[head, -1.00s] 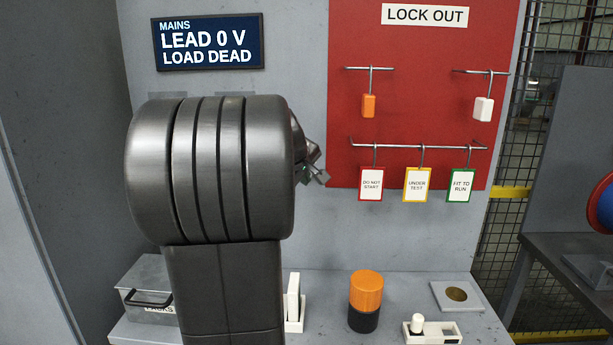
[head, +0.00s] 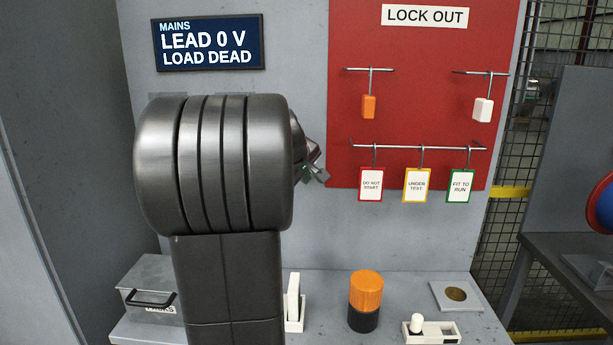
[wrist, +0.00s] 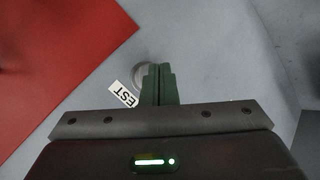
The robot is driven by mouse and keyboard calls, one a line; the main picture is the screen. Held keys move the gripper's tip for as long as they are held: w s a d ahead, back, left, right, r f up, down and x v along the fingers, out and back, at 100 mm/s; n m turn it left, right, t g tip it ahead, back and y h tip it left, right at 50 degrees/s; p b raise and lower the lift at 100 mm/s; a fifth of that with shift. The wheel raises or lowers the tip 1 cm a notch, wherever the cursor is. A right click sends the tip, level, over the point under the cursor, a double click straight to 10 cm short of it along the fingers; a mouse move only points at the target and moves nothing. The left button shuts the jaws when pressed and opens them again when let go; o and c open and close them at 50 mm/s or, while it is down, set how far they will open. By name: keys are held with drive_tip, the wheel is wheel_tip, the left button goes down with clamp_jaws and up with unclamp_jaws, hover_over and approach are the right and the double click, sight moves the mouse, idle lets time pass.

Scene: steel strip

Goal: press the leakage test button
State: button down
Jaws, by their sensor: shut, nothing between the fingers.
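In the wrist view, a round grey button (wrist: 141,74) shows on the grey wall panel, partly hidden behind my fingertips. A white label (wrist: 123,95) beside it reads "EST" as far as it shows. My gripper (wrist: 158,70) is shut and empty, with its green fingers side by side in front of the button. I cannot tell whether the fingertips touch it. In the head view my arm hides the button, and only a small part of my wrist end shows past the arm, by the red board's left edge.
The red lock-out board (head: 420,100) carries tags and padlocks on hooks. A display (head: 208,42) reads "LEAD 0 V, LOAD DEAD". On the shelf below are a metal box (head: 150,290), a white upright piece (head: 294,300), an orange and black cylinder (head: 366,295) and a white switch block (head: 430,332).

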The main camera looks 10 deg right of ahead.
drive_tip(key=shift+w+d, duration=0.15)
drive_tip(key=shift+w, duration=0.35)
idle(0.4)
drive_tip(key=shift+s, duration=0.15)
drive_tip(key=shift+s+a, duration=0.3)
drive_tip(key=shift+s, duration=0.5)
drive_tip(key=s+b, duration=0.1)
drive_tip(key=s, duration=0.1)
drive_tip(key=s+a+b, duration=0.1)
drive_tip(key=s, duration=0.1)
drive_tip(key=shift+s+a, duration=0.2)
drive_tip(key=shift+s, duration=0.2)
drive_tip(key=shift+w, duration=0.1)
idle(0.6)
